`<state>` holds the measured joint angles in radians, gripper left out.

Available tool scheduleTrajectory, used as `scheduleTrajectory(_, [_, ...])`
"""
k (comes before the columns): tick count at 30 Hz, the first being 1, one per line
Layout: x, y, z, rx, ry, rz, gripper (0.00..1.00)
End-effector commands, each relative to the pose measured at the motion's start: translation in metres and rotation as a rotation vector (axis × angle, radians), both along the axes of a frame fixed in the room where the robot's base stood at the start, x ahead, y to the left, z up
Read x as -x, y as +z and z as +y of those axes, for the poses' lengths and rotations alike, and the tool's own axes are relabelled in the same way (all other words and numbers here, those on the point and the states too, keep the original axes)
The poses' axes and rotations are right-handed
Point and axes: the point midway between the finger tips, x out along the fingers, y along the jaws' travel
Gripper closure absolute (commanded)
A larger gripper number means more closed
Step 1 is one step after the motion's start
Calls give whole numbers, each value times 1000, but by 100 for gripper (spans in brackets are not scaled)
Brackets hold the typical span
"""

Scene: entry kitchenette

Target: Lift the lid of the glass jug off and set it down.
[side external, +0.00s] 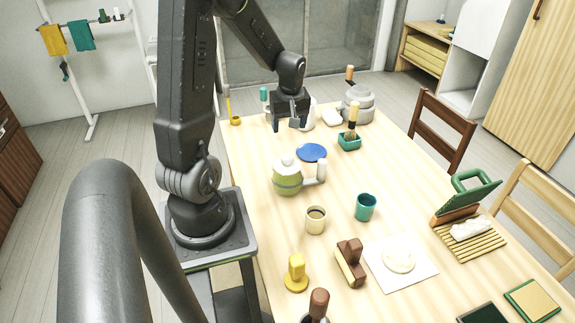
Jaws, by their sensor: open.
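The glass jug (288,184) stands upright near the middle of the table, with yellow-green contents and a pale handle on its right side. Its whitish lid (286,161) with a small knob sits on top of the jug. My gripper (285,124) is open, with its fingers pointing down, behind the jug toward the far end of the table. It is clear of the lid, and nothing shows between its fingers. Some pale items behind the gripper are partly hidden by it.
A blue disc (311,152) lies just behind the jug. A cream mug (315,220) and a teal cup (365,207) stand in front. A teal holder with a brush (350,141) and grey stacked pots (357,105) are farther back. Bare tabletop lies right of the jug.

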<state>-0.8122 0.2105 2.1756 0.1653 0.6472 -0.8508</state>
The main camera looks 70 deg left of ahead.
Motion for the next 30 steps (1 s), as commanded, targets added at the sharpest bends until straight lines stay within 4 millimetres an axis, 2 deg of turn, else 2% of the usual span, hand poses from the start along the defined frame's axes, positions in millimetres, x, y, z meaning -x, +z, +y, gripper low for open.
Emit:
scheduleTrajectory(12, [0,-71,10,5,4,5,32])
scheduleTrajectory(20, [-1,-89,13,3,2,2,32])
scheduleTrajectory(30, [-3,-131,17,3,1,2,32])
